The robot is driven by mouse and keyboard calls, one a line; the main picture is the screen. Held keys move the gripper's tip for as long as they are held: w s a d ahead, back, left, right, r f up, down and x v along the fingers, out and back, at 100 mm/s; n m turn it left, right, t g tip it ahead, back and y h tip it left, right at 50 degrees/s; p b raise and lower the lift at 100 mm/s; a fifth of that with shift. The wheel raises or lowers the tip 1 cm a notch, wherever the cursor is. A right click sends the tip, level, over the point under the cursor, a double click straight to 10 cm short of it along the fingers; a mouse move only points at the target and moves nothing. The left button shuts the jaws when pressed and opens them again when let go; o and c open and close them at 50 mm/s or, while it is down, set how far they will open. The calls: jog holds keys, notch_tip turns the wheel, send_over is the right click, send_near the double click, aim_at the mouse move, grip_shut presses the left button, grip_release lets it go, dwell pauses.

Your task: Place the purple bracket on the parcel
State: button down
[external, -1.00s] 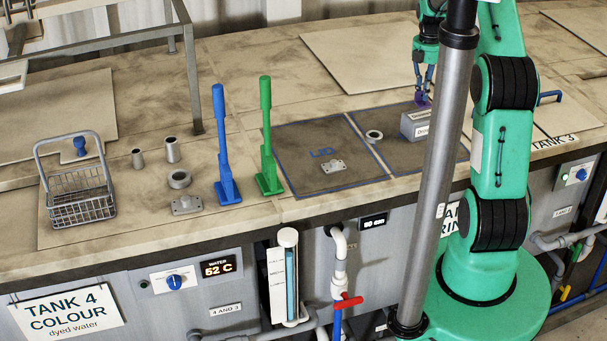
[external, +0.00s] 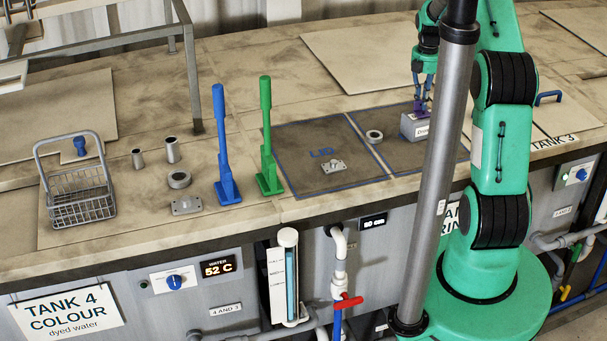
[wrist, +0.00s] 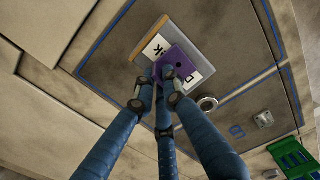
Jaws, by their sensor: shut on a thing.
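The purple bracket (external: 420,107) is at the top of the grey parcel (external: 408,131) in the external view. In the wrist view the bracket (wrist: 180,57) lies over the parcel's pale top (wrist: 125,75), covering part of its printed label. I cannot tell whether the bracket touches the parcel. My gripper (external: 424,94) is shut on the bracket from above, and its blue fingers (wrist: 160,76) meet at the bracket's edge in the wrist view. My column hides part of the parcel's right side in the external view.
The parcel stands on a dark, blue-edged lid panel. A grey ring (external: 374,136) is left of it, and a metal bracket (external: 333,166) lies on the adjacent lid. Green (external: 267,140) and blue (external: 223,150) levers stand further left, beyond them a wire basket (external: 80,208).

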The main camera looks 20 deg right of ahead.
jog(key=shift+f, duration=0.15)
jog(key=c, duration=1.8)
grip_release()
notch_tip(320, 180, up, 12)
jog(key=shift+r+b, duration=0.2)
jog(key=shift+b, duration=0.65)
